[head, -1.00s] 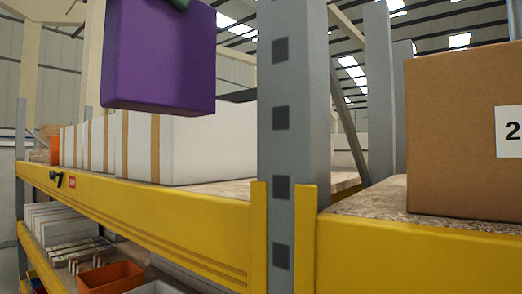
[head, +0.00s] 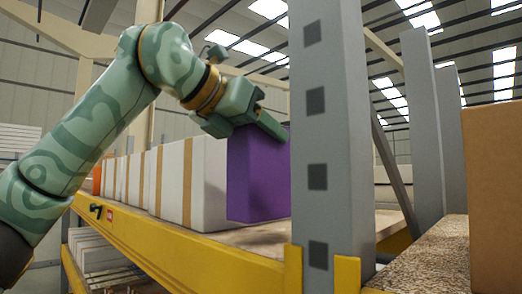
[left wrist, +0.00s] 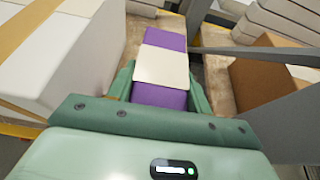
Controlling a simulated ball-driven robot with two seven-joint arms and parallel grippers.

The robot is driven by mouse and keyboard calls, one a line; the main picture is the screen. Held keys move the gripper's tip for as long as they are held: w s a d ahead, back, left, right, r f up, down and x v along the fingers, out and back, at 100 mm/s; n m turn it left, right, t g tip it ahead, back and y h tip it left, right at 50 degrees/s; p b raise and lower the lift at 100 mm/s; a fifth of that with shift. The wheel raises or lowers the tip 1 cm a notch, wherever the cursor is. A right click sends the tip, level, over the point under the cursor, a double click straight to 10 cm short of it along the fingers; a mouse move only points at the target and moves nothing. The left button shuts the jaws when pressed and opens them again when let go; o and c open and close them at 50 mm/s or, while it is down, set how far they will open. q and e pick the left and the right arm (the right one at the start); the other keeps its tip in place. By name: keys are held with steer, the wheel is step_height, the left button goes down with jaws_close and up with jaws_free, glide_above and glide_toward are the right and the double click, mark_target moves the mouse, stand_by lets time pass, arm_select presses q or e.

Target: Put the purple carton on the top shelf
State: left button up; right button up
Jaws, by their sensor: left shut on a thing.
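The purple carton (head: 257,178) is upright at the shelf bay, just right of the white boxes and partly behind the grey upright. My left gripper (head: 262,118) is shut on its upper part from above. The carton's bottom is close to the chipboard shelf (head: 262,238); I cannot tell whether it touches. In the left wrist view the carton (left wrist: 160,97) shows a pale label on its top between the green fingers (left wrist: 158,85). My right gripper is in neither view.
A row of white boxes with tan bands (head: 208,185) stands left of the carton. The grey upright (head: 330,130) is close on its right. A yellow beam (head: 150,250) edges the shelf. A brown box (head: 495,200) stands in the right bay.

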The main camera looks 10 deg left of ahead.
mark_target(261, 154)
arm_select(q)
step_height(261, 154, down, 2)
steer(key=shift+s+f+p, duration=0.1)
steer(key=shift+f+p, duration=0.1)
steer(key=shift+p, duration=0.2)
steer(key=shift+f, duration=0.35)
steer(key=shift+w+f, duration=0.15)
steer(key=shift+w, duration=0.15)
steer(key=shift+s+f, duration=0.1)
steer(key=o, duration=1.5)
steer(key=shift+s, duration=0.1)
steer(key=shift+o, duration=0.2)
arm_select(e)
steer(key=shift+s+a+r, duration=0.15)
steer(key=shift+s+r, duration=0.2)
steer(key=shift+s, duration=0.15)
